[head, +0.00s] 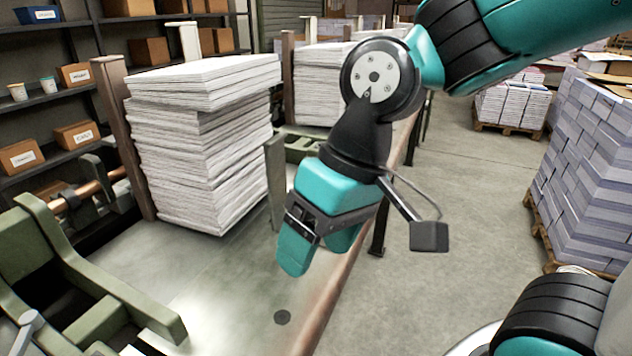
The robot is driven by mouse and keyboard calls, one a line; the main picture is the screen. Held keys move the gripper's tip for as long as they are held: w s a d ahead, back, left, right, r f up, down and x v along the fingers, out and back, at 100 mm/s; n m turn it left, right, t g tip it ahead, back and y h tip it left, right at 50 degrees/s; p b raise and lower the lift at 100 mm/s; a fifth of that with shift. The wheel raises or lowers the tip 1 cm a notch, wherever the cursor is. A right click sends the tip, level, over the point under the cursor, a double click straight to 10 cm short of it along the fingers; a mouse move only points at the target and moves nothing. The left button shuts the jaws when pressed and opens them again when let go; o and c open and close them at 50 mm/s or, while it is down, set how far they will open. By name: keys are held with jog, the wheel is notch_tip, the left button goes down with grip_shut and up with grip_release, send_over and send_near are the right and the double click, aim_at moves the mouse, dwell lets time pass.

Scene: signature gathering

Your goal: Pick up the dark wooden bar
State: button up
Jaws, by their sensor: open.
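No loose dark wooden bar stands out clearly in the head view. A brown, wood-like upright post (126,140) stands left of the tall paper stack (200,150), and I cannot tell whether it is the bar. My gripper (318,252) hangs over the right side of the grey metal table (215,270), right of the stack and apart from it. It points down, with its teal fingers apart and nothing seen between them. The finger tips partly overlap each other, and my gripper hides part of the table edge behind it.
Green machine frames (110,285) fill the lower left. A second paper stack (318,85) stands behind. Shelves with boxes (72,138) line the left wall. Bundled stacks on a pallet (590,165) stand at right.

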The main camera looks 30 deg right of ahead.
jog(key=w+d+r+m+t+p, duration=0.1)
jog(key=w+d+r+m+p, duration=0.1)
jog(key=w+d+m, duration=0.6)
jog(key=w+d+r+m+t+p, duration=0.15)
jog(key=w+d+m, duration=0.25)
jog(key=w+m, duration=0.6)
jog(key=w+d+m+p, duration=0.1)
jog(key=w+d+m, duration=0.25)
jog(key=d, duration=0.25)
jog(key=w+d+f+m+h, duration=0.1)
jog(key=w+d+m, duration=0.2)
jog(key=d+m, duration=0.25)
jog(key=w+d+m+p, duration=0.1)
jog(key=w+d+m, duration=0.25)
jog(key=d, duration=0.25)
jog(key=shift+m+t, duration=0.25)
jog(key=shift+m, duration=0.3)
jog(key=x, duration=0.4)
jog(key=p+x, duration=0.1)
jog(key=x, duration=0.2)
jog(key=d+x, duration=0.1)
jog(key=x, duration=0.3)
jog(key=shift+s+a+f+p, duration=0.15)
jog(key=shift+f+p, duration=0.2)
jog(key=shift+f, duration=0.2)
jog(key=shift+p+x, duration=1.05)
jog(key=shift+x, duration=1.95)
jog(key=shift+s, duration=0.15)
jog(key=c, duration=1)
jog(key=shift+r, duration=0.1)
